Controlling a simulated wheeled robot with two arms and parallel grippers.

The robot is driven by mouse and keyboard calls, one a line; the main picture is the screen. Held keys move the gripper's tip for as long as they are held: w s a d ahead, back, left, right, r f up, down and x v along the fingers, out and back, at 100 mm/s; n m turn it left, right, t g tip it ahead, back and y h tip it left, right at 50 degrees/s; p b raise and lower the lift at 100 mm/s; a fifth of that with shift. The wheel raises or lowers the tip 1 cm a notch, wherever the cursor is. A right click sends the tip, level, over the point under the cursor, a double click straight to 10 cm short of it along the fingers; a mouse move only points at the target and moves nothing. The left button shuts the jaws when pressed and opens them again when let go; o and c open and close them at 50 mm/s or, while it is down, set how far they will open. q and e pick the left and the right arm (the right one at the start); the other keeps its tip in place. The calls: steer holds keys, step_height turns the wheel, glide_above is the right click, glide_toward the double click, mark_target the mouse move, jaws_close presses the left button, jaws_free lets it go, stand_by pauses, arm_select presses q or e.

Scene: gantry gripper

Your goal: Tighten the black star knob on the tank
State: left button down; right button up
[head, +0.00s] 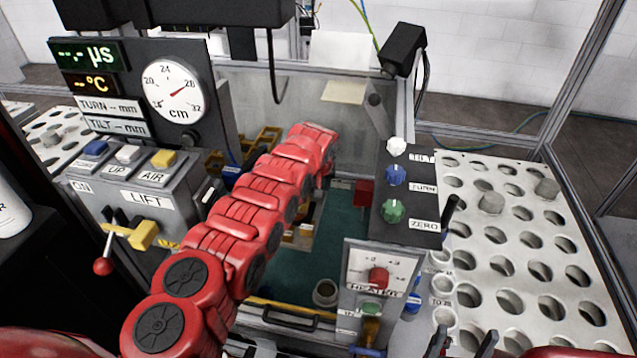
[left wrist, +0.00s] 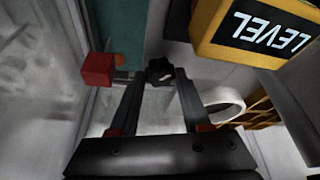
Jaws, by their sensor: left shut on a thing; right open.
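The black star knob (left wrist: 160,70) shows in the left wrist view, between the fingertips of my left gripper (left wrist: 160,77). The gripper is shut on it. In the head view my red left arm reaches over the clear-walled enclosure with the teal floor, and its far end hides the left gripper and the star knob. I cannot tell how tight the knob sits. My right gripper (head: 461,343) is open and empty at the bottom edge of the head view, in front of the white perforated rack (head: 497,316).
A yellow LEVEL box (left wrist: 255,30) and a white ring (left wrist: 224,104) are right of the knob in the left wrist view; a red block (left wrist: 98,70) is left. The LIFT panel (head: 165,185), HEATER box (head: 380,268) and TILT/TURN/ZERO panel (head: 408,185) flank the arm.

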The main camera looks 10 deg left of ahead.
arm_select(q)
steer(key=shift+a+r+m+h+p, duration=0.15)
steer(key=shift+m+h+p, duration=0.15)
steer(key=shift+m+p, duration=0.35)
steer(key=shift+m, duration=0.55)
steer(key=shift+f+m+h+b, duration=0.35)
steer(key=shift+m+h+b, duration=0.2)
steer(key=shift+m, duration=0.25)
steer(key=m+h+b, duration=0.1)
steer(key=m+b, duration=0.2)
steer(key=b, duration=0.2)
steer(key=shift+f+m, duration=0.15)
steer(key=shift+m, duration=0.15)
steer(key=shift+r+m+h+b, duration=0.3)
steer(key=shift+m+b, duration=0.2)
steer(key=shift+b, duration=0.6)
steer(key=shift+r, duration=0.1)
steer(key=shift+c, duration=1.9)
jaws_free()
